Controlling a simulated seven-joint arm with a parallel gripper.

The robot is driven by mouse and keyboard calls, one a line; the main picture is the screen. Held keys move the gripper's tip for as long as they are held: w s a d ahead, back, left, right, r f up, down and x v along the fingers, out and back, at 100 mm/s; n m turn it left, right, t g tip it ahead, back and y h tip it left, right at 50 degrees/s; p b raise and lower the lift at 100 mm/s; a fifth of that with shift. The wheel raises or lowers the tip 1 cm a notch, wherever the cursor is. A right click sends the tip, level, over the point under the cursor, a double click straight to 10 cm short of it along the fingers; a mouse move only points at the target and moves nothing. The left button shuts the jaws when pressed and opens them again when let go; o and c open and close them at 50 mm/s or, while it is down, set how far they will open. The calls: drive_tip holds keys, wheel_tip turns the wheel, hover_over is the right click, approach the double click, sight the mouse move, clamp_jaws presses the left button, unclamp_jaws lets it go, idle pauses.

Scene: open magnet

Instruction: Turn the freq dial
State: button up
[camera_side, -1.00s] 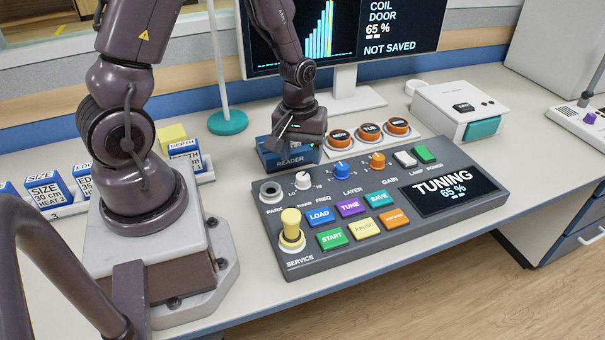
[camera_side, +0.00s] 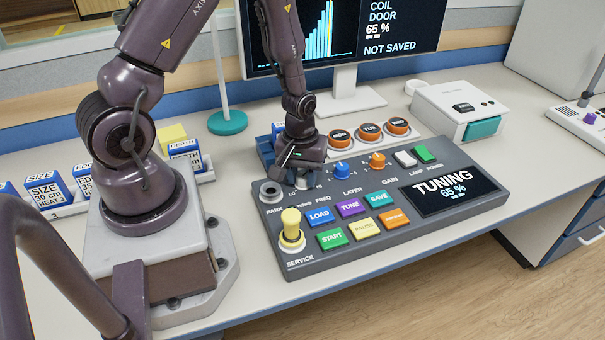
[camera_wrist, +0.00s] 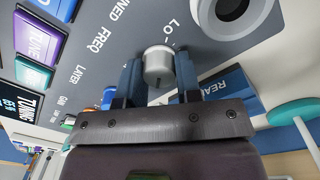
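The freq dial (camera_wrist: 158,66) is a small silver-white knob on the grey console, with LO and TUNED FREQ printed near it in the wrist view. In the side view my gripper hides most of it. My gripper (camera_wrist: 160,78) is over the dial, its two blue-grey fingers apart with the knob between them. Whether the fingertips touch the knob I cannot tell. In the side view my gripper (camera_side: 300,172) is low at the console's back left corner. The console screen (camera_side: 452,190) reads TUNING 65 %.
A blue layer dial (camera_side: 341,170) and an orange gain dial (camera_side: 377,160) sit to the right. The round park socket (camera_side: 270,190) is close on the left. The yellow service knob (camera_side: 291,222) stands up in front. The blue reader (camera_side: 266,150) is behind.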

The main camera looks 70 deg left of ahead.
sight(301, 175)
idle(0.3)
drive_tip(key=shift+m, duration=2.9)
drive_tip(key=o, duration=0.9)
drive_tip(key=r, duration=1.3)
drive_tip(key=shift+s+a, duration=0.1)
drive_tip(key=shift+a, duration=0.1)
